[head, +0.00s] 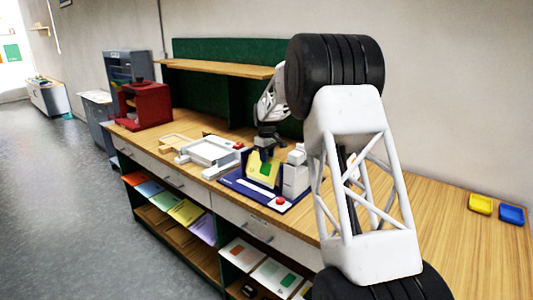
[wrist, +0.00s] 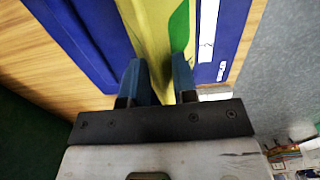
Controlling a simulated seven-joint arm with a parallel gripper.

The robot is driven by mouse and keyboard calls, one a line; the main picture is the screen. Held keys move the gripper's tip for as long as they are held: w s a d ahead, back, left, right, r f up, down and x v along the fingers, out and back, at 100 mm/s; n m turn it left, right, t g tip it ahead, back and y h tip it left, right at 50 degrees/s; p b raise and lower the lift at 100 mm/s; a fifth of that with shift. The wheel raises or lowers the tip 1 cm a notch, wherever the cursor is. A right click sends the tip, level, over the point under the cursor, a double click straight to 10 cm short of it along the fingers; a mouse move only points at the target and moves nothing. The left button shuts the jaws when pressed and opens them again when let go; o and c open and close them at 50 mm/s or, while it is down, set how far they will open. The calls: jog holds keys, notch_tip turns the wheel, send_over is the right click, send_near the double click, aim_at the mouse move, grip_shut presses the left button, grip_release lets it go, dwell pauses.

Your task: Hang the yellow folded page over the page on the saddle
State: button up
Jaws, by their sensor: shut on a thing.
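The yellow folded page (head: 263,170) with a green patch is in my gripper (head: 266,151), above the blue base in the head view. In the wrist view the yellow page (wrist: 155,40) runs between the two blue fingers of my gripper (wrist: 158,78), which are shut on it. The blue base (head: 243,187) of the saddle device stands on the wooden bench, and it also shows on both sides of the page in the wrist view (wrist: 82,30). I cannot tell the saddle's ridge or a page on it apart from the held page. Whether the held page touches the saddle is unclear.
A white block (head: 295,178) and a red button (head: 281,201) are on the device's right side. A white tray (head: 210,152) stands left of it, and a red press (head: 145,104) farther left. Yellow (head: 480,204) and blue (head: 512,214) trays lie at the right. Bench between is clear.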

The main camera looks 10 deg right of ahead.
jog(key=shift+f, duration=0.3)
jog(key=o, duration=0.8)
jog(key=shift+r, duration=0.15)
jog(key=shift+r, duration=2.85)
jog(key=shift+s, duration=0.1)
